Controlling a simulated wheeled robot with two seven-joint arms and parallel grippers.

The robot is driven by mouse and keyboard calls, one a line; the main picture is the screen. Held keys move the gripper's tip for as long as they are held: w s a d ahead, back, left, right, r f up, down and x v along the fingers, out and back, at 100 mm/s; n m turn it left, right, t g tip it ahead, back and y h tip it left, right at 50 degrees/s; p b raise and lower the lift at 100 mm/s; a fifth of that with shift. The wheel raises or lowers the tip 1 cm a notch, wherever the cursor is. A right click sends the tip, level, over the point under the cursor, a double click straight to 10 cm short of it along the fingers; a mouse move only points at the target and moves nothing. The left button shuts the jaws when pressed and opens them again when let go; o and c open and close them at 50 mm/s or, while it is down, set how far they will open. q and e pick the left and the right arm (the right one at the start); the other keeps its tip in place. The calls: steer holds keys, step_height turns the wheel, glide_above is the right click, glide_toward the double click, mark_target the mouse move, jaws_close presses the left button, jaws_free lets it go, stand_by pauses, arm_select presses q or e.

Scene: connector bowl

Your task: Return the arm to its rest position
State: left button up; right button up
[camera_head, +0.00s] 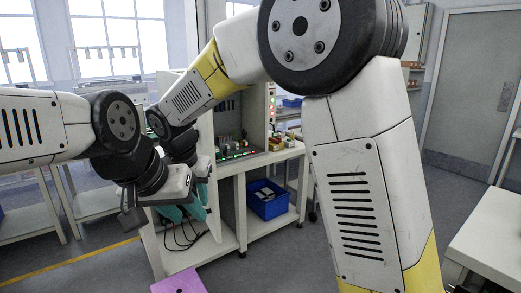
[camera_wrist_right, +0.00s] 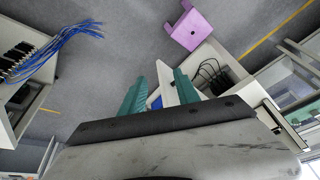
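My left arm comes in from the left in the head view, and its gripper (camera_head: 178,213) hangs low at centre-left with teal fingers. The fingers overlap other parts, so I cannot tell how far apart they are, and I see no object in them. My right arm reaches from the upper right across to the centre-left, and its gripper is mostly hidden behind the left wrist. In the right wrist view, the right gripper (camera_wrist_right: 159,90) has its two teal fingers clearly apart, with nothing held between them.
A white workbench (camera_head: 262,159) with lit equipment stands ahead, a blue bin (camera_head: 268,204) on its lower shelf. A purple stool (camera_head: 178,283) is on the floor below; it also shows in the right wrist view (camera_wrist_right: 190,26). A pale table (camera_head: 495,235) stands at right. Grey floor lies between.

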steer(key=s+d+r+y, duration=0.1)
steer(key=s+d+r, duration=0.15)
steer(key=d, duration=0.65)
steer(key=s+d+r+y, duration=0.1)
steer(key=d+r, duration=0.2)
steer(key=d, duration=0.7)
steer(key=s+d+n+t, duration=0.1)
steer(key=s+d+t, duration=0.1)
steer(key=s+d, duration=1)
steer(key=shift+d+r+n, duration=0.3)
